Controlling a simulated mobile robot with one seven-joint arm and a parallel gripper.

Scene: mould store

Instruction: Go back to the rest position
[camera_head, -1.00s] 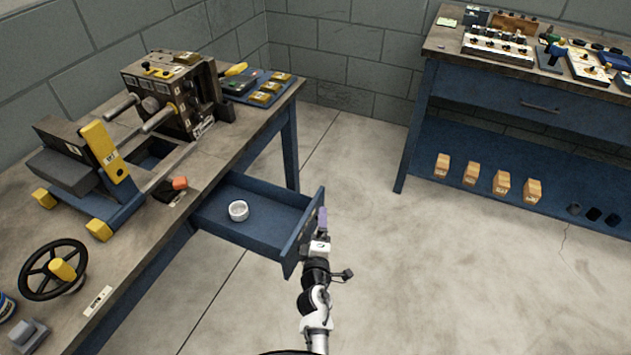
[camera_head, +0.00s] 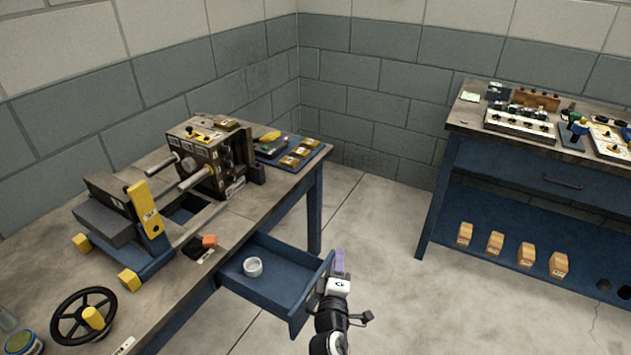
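My gripper (camera_head: 339,262) is at the front face of the open drawer (camera_head: 265,292), low in the middle of the view. Its purple finger part points up and away beside the drawer's right end. Whether its fingers are open or shut does not show, and I cannot tell whether it touches the drawer front. The drawer is pulled out from under the left workbench (camera_head: 236,221) and holds a small white round cup (camera_head: 252,267).
On the left bench stand a mould block (camera_head: 209,161), a yellow-and-blue clamp fixture (camera_head: 147,212) and a black handwheel (camera_head: 84,317). A second blue bench (camera_head: 495,165) stands at the right, with several wooden blocks on its lower shelf. Bare floor lies between the benches.

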